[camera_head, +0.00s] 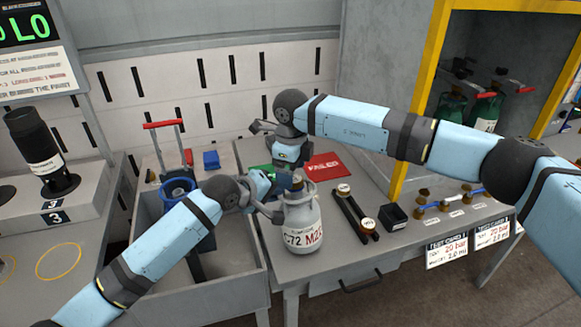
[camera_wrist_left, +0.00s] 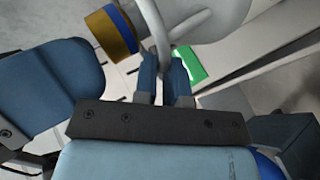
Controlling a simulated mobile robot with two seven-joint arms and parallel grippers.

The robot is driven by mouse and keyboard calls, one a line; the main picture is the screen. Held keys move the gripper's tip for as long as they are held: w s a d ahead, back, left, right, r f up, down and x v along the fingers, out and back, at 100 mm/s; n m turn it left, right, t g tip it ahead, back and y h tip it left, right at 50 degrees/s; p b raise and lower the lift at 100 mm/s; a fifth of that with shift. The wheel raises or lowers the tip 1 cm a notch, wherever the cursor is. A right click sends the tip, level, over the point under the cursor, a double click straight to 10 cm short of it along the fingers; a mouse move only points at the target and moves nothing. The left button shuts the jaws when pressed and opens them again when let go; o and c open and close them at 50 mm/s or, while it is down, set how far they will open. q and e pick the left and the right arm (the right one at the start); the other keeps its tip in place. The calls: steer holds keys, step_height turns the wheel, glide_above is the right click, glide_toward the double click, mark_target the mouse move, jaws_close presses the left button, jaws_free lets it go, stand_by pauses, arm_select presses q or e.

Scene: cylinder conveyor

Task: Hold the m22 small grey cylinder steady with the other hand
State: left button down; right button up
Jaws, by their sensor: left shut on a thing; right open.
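The small grey cylinder (camera_head: 303,228), marked C-72 M22, stands upright at the front edge of the grey bench. My left gripper (camera_head: 274,213) is at its upper left side. In the left wrist view, my left gripper's blue fingers (camera_wrist_left: 165,82) are shut on a thin grey bar of the cylinder's collar. The cylinder's grey top (camera_wrist_left: 205,18) and a brass valve with a blue band (camera_wrist_left: 113,30) also show there. My right gripper (camera_head: 287,181) points down just behind the cylinder's top; it is open, its fingertips partly hidden.
A red FAILED card (camera_head: 325,166) lies behind the cylinder. Dark bars (camera_head: 355,216) and a black box (camera_head: 394,217) lie to its right. Green cylinders (camera_head: 486,110) stand in the yellow-framed cabinet.

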mark_target(295, 179)
steer(key=f, duration=0.2)
steer(key=shift+s+d+f, duration=0.3)
steer(key=shift+s+d, duration=0.05)
steer(key=shift+w+f, duration=0.3)
steer(key=shift+w, duration=0.05)
arm_select(q)
steer(key=shift+d+f, duration=0.15)
steer(key=shift+f, duration=0.15)
arm_select(e)
steer(key=shift+r, duration=0.2)
